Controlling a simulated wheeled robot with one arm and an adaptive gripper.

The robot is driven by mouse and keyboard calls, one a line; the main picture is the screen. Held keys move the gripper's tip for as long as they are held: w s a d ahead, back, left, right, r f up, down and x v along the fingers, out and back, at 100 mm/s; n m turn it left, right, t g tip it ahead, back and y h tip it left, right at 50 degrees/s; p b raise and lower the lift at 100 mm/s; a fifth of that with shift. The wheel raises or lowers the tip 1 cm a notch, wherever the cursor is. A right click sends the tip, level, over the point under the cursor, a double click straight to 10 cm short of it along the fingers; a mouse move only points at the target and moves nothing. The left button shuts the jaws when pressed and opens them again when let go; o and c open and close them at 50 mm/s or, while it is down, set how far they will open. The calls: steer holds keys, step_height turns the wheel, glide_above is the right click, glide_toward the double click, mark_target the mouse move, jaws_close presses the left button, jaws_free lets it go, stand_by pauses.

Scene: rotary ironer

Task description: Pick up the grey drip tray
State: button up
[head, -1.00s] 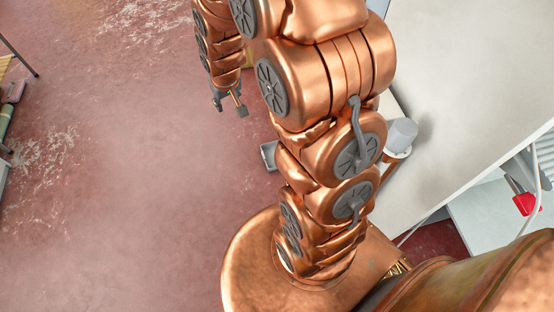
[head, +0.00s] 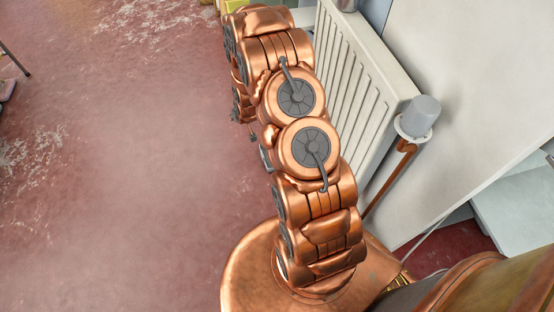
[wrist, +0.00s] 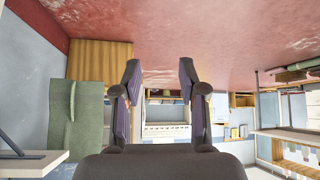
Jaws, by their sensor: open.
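A small grey edge (head: 265,157) shows on the floor side of my arm in the head view. It may be the grey drip tray, but my arm hides most of it and I cannot tell for sure. My gripper is partly hidden at the far end of my arm in the head view, low over the red floor. In the wrist view my gripper (wrist: 158,75) has its two dark fingers spread apart with nothing between them. No drip tray can be made out in the wrist view.
A white radiator (head: 352,95) stands close along the right of my arm. A grey-capped valve (head: 420,116) on a copper pipe and a large pale panel (head: 470,80) are further right. The red floor (head: 120,180) at left is open.

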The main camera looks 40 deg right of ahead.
steer(key=d+f+t+h+b, duration=0.1)
steer(key=d+f+b, duration=0.15)
steer(key=f, duration=0.65)
steer(key=d+f+t+b, duration=0.1)
steer(key=f+b, duration=0.2)
steer(key=f, duration=0.5)
steer(key=m+t+h+b, duration=0.2)
steer(key=t+b, duration=0.1)
steer(key=b, duration=0.4)
glide_toward(263, 155)
steer(key=x, duration=0.3)
steer(key=shift+w+a+f, duration=0.15)
steer(key=shift+b+x, duration=1.7)
steer(key=shift+x, duration=1.85)
steer(key=shift+w+d, duration=0.2)
steer(key=shift+d, duration=0.1)
steer(key=shift+c, duration=0.3)
jaws_close()
